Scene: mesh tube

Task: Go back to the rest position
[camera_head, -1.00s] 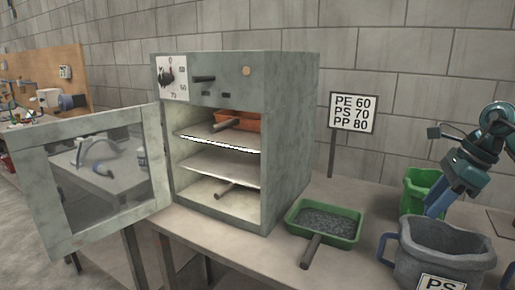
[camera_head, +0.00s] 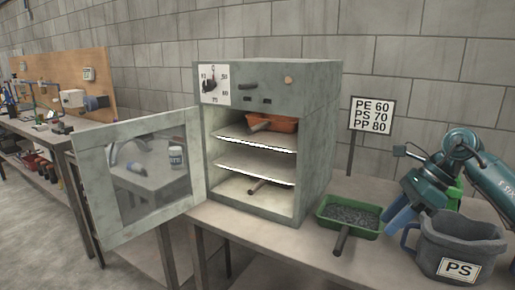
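The oven (camera_head: 320,150) stands on the table with its door (camera_head: 82,195) swung wide open to the left. An orange tray (camera_head: 282,124) with a handle sits on its top shelf. Another handle (camera_head: 262,186) shows at the bottom of the oven, its tray hardly visible. A green tray (camera_head: 322,213) of dark granules sits on the table right of the oven. My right gripper (camera_head: 391,222), with blue fingers, points down between the green tray and the grey PS bucket (camera_head: 425,250). Nothing is seen in it; its finger gap is unclear. My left gripper is out of view.
A sign (camera_head: 372,114) reading PE 60, PS 70, PP 80 stands behind the green tray. A green container (camera_head: 452,194) is partly hidden behind my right arm. A workbench (camera_head: 40,128) with tools stands at the far left. The floor before the oven is clear.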

